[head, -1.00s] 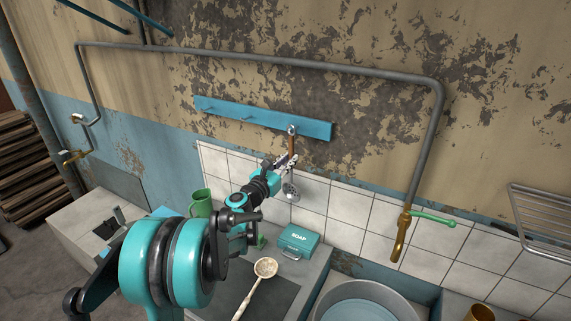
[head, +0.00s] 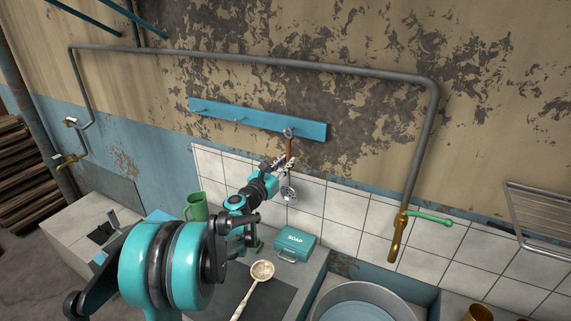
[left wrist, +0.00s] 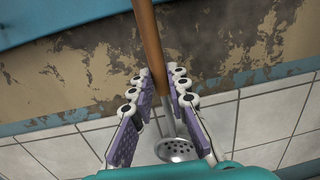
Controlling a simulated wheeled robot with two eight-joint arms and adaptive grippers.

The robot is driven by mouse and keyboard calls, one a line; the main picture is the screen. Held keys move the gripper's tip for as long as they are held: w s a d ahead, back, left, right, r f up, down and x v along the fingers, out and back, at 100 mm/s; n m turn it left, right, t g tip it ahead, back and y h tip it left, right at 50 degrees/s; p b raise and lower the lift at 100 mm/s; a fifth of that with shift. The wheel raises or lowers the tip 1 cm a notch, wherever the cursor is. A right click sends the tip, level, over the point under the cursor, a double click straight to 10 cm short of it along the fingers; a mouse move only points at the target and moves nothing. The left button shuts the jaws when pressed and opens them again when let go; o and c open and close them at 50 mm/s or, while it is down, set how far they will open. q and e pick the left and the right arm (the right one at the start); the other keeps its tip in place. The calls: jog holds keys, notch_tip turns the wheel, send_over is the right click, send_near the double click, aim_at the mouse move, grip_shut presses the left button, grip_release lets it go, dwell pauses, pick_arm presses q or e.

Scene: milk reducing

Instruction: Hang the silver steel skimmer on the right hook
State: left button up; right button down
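The silver steel skimmer (head: 288,193) has a brown handle and a perforated round bowl. It hangs upright against the wall, bowl down, with its top end at the right hook (head: 288,132) of the blue hook rail (head: 257,120). I cannot tell whether its top loop is around the hook. My left gripper (head: 284,165) has its fingers on both sides of the handle, below the rail, and looks shut on it. The left wrist view shows the fingers (left wrist: 160,80) closing in on the brown handle (left wrist: 150,40), with the bowl (left wrist: 175,149) below. My right gripper is not in view.
The rail's other hooks, including the middle one (head: 238,121), are empty. A pipe (head: 425,140) with a brass tap runs at the right.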

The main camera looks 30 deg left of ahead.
pick_arm(q)
jog(key=o, duration=0.4)
jog(key=shift+c, duration=0.2)
jog(key=shift+s, duration=0.1)
jog(key=s, duration=1.2)
jog(key=s+d+f+m+g+h, duration=0.2)
jog(key=s+d+f+m+g, duration=0.2)
jog(key=d+m, duration=0.6)
jog(key=s+d+f+m+g+h, duration=0.1)
jog(key=s+d+f+m+g, duration=0.3)
jog(key=d+m, duration=0.55)
jog(key=s+f+m+g+y, duration=0.1)
jog(key=s+f+m+y, duration=0.1)
jog(key=s+m, duration=0.6)
jog(key=s+f+m+g+y+b, duration=0.1)
jog(key=s+f+m+g+y, duration=0.1)
jog(key=s+f+m, duration=0.2)
jog(key=s+m, duration=0.3)
jog(key=shift+s+d+f+m+g, duration=0.3)
jog(key=shift+s+d+f+m, duration=0.05)
jog(key=shift+d+f, duration=0.05)
